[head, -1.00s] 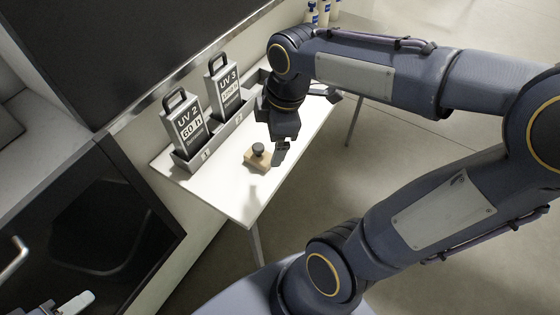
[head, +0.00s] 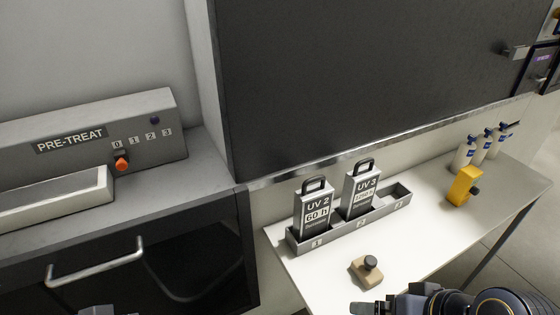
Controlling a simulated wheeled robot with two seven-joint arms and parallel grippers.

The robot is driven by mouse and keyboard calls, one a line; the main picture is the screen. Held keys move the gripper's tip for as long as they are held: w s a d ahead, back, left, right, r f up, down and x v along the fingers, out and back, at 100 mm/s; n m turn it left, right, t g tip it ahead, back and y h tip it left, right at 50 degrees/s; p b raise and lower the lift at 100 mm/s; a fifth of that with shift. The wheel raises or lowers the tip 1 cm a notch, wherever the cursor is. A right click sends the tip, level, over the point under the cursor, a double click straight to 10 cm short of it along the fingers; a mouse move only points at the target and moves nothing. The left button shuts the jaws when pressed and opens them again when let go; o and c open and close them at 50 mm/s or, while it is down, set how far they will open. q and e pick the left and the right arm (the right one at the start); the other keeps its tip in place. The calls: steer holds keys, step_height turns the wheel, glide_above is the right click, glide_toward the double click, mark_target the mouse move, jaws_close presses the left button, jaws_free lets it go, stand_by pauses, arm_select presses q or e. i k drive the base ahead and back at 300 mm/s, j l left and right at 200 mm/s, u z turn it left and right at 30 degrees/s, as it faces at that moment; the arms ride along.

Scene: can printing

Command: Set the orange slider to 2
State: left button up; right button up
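The orange slider (head: 121,164) sits on the front of the grey PRE-TREAT unit (head: 70,138), at the left in the head view. It is below the 0 of a scale marked 0, 1, 2, 3 that runs to the right. My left gripper (head: 96,310) shows only as a small grey part at the bottom edge, well below the slider and apart from it. My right gripper (head: 368,308) is at the bottom, in front of the white table and far from the slider. Its fingers are mostly cut off by the frame edge.
A pale tray (head: 105,185) juts out left of the slider. A bar handle (head: 95,262) sticks out below the counter. The white table (head: 315,270) holds UV cartridges in a grey rack (head: 385,215), a stamp (head: 367,271), a yellow object (head: 463,186) and bottles (head: 482,146).

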mark_target(121, 159)
steer(key=k+u, duration=0.1)
steer(key=u, duration=1.1)
